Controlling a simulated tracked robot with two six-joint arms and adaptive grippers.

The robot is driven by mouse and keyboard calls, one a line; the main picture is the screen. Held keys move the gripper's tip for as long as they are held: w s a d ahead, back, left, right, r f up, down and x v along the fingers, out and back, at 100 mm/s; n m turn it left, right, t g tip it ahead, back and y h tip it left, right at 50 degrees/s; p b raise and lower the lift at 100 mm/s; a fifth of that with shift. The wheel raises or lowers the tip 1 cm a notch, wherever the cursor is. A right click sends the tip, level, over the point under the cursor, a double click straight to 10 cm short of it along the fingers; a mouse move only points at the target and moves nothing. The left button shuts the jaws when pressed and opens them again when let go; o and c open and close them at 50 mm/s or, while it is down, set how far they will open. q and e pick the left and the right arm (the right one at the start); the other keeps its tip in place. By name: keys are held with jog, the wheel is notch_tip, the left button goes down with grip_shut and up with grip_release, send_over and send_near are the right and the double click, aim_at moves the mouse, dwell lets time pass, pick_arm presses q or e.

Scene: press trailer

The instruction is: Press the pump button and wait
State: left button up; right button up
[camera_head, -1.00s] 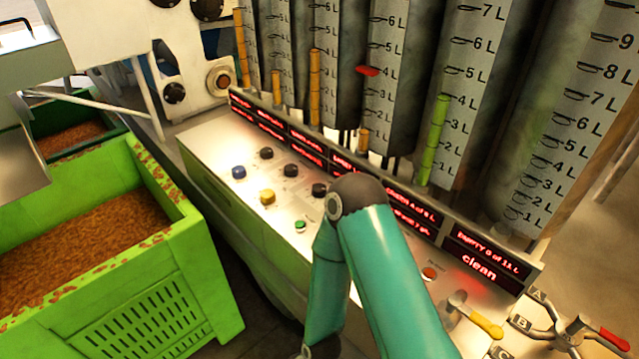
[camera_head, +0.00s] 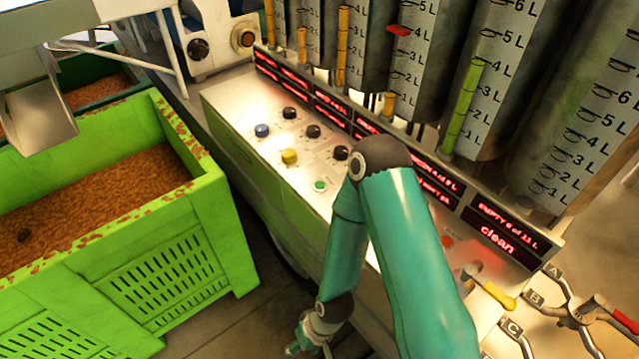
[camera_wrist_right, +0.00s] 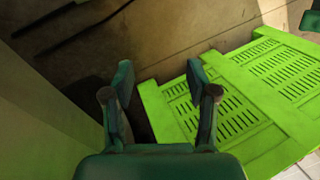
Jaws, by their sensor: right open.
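The sloping control panel (camera_head: 235,112) runs across the middle of the head view. It carries a blue button (camera_head: 262,130), a yellow button (camera_head: 289,156), a small green button (camera_head: 320,185) and several black knobs (camera_head: 313,131). A red button (camera_head: 447,241) shows just right of my teal arm. I cannot read which one is the pump button. My right gripper (camera_head: 304,345) hangs low in front of the panel, apart from the buttons. In the right wrist view it is open and empty (camera_wrist_right: 160,78), above the floor. My left gripper is not in view.
A green crate (camera_head: 205,210) of brown pulp stands left of the panel; it also shows in the right wrist view (camera_wrist_right: 165,112). Marked tanks (camera_head: 505,80) stand behind the panel. Red-lit displays (camera_head: 495,235) line its back edge. A yellow-handled valve (camera_head: 497,294) and levers lie right.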

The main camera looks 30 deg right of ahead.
grip_shut()
dwell(1.3)
